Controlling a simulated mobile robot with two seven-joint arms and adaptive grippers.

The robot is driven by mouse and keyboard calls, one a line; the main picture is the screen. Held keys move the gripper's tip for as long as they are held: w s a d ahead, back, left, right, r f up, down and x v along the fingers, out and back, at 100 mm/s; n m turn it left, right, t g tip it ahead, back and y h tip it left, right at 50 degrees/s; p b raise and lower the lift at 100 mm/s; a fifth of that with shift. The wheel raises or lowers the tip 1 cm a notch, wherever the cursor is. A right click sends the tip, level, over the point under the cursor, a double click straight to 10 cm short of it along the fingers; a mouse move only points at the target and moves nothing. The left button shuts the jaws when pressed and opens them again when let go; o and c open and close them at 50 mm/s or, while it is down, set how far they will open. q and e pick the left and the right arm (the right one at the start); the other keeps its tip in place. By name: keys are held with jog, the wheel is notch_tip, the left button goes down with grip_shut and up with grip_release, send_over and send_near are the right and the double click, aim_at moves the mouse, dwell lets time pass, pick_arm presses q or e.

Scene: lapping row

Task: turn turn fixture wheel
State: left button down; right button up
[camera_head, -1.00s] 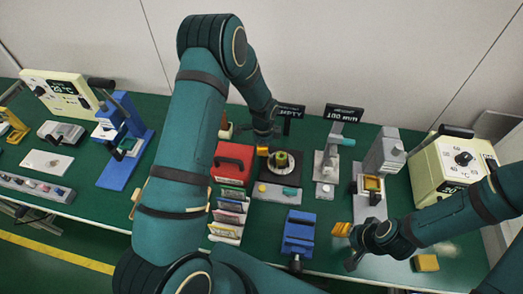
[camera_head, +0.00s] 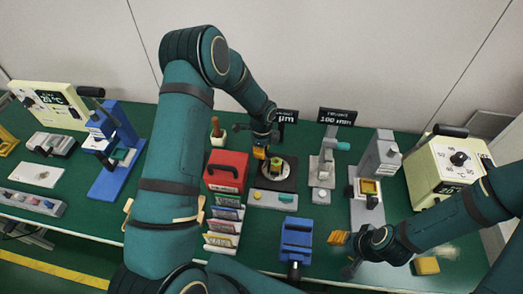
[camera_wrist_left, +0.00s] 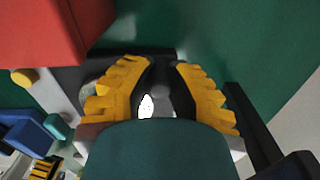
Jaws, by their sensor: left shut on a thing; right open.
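The turn fixture (camera_head: 289,182) has a dark base and a round wheel (camera_head: 277,166) with a bright centre, in the middle of the bench in the head view. My left gripper (camera_head: 266,156) reaches down to the wheel's back left side. In the left wrist view its yellow fingers (camera_wrist_left: 166,66) close around a grey part with a white spot (camera_wrist_left: 147,105); the palm hides most of it.
A red box (camera_head: 227,171) stands close left of the fixture, with a rack of cards (camera_head: 222,240) before it. A grey stand (camera_head: 322,178) is to the right. A blue device (camera_head: 296,240) stands in front. Two dark signs (camera_head: 340,117) stand behind.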

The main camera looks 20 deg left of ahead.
dwell(0.3)
pick_arm(q)
jog(key=c, duration=0.9)
grip_release()
jog(key=shift+o, duration=0.2)
notch_tip(320, 180, up, 12)
jog(key=shift+d, duration=0.1)
